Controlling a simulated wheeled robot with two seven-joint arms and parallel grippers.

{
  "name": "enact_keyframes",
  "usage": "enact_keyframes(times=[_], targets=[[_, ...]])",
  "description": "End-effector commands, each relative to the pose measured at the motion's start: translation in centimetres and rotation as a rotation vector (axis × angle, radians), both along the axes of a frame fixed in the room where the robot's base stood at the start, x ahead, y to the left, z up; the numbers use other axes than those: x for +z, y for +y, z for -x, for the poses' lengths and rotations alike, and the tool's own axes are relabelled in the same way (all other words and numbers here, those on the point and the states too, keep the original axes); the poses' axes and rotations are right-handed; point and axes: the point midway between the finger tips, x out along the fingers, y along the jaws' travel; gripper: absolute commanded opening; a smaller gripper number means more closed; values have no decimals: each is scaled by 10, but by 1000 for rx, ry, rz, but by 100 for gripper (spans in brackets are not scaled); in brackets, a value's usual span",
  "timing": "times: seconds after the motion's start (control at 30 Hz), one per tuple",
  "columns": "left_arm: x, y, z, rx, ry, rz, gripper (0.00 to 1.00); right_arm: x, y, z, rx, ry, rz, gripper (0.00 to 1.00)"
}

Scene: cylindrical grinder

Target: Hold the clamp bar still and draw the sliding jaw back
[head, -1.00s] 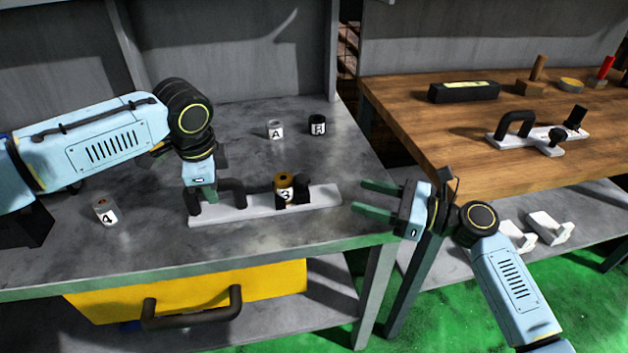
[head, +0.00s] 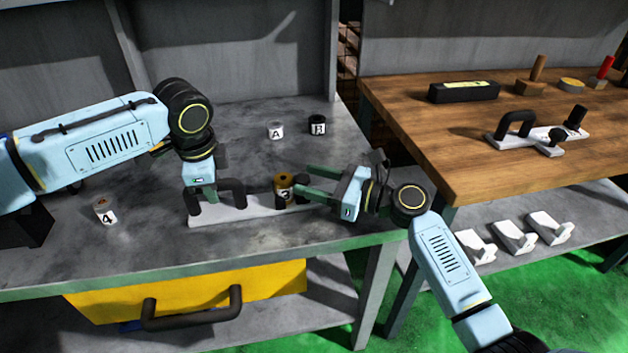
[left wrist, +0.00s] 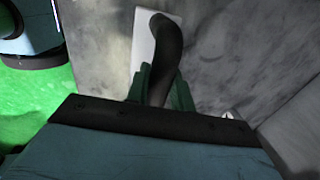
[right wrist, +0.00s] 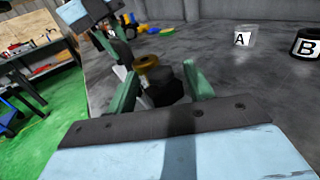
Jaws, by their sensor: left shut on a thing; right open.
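The clamp bar (head: 236,212) is a flat pale bar lying on the grey metal bench, with a black arched handle (head: 236,186) at its left end. My left gripper (head: 202,203) is shut on that handle; the left wrist view shows the black handle (left wrist: 165,50) between the green fingers (left wrist: 160,85). Toward the bar's right end is the black sliding jaw (head: 301,186), partly hidden by my right gripper. My right gripper (head: 303,183) is open, its fingers on either side of the jaw. The right wrist view shows the dark jaw (right wrist: 165,92) between the fingers (right wrist: 160,85).
A gold-topped cylinder (head: 284,184) stands close beside the jaw. A white pot marked A (head: 276,130) and a black pot marked B (head: 317,125) stand behind. A pot marked 4 (head: 105,211) is at left. A wooden bench (head: 455,140) is at right.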

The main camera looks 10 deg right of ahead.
Motion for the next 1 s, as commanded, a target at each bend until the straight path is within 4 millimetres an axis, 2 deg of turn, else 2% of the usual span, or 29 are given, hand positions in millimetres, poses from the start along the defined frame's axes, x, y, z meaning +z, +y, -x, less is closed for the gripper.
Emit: enact_keyframes(times=[0.13,0.17,0.53,0.77,1.0], targets=[[-2,0,1,-2,4,-1,0,0,0,0,0,0,0,52],[-2,0,1,-2,4,-1,0,0,0,0,0,0,0,49],[-2,0,1,-2,4,0,0,0,0,0,0,0,0,1],[-2,0,1,-2,4,0,0,-1,-6,0,-1,0,2,0],[-2,0,1,0,4,-1,0,-1,-39,0,-5,-1,3,0]])
